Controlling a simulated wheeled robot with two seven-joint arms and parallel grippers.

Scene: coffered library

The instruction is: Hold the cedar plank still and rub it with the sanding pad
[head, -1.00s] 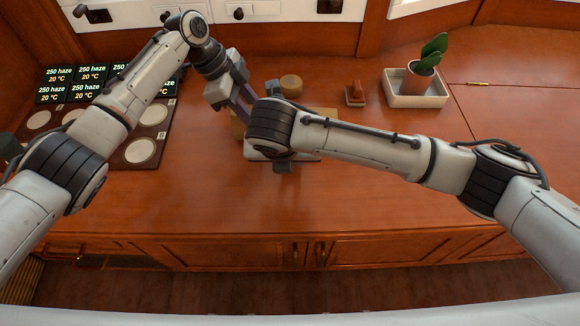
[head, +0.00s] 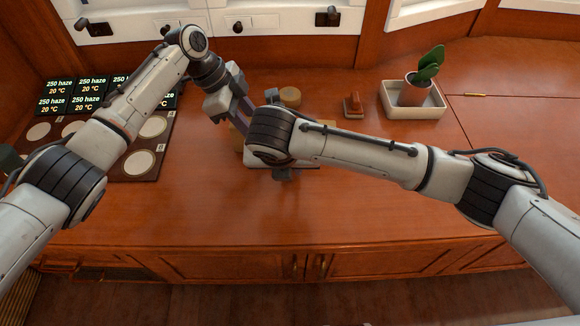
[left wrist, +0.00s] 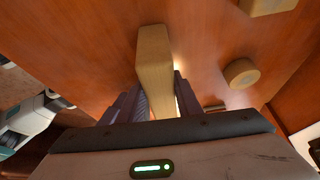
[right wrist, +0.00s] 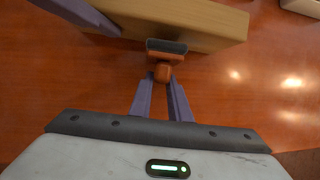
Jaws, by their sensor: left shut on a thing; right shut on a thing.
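The cedar plank (right wrist: 200,22) is a pale tan block. My left gripper (left wrist: 152,98) is shut on it, and the plank (left wrist: 153,60) sticks out beyond the fingers in the left wrist view. My right gripper (right wrist: 163,84) is shut on the sanding pad (right wrist: 164,66), which has an orange-brown grip and a dark grey top. The pad is at the plank's near long side in the right wrist view; I cannot tell whether they touch. In the head view my right wrist hides the pad and most of the plank.
A round tan block (head: 290,97) and a small red-brown stamp-like object (head: 353,106) stand behind my right wrist. A potted plant (head: 417,90) sits in a white tray (head: 405,112). A dark panel with pale discs (head: 140,163) is at left. The front counter is clear.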

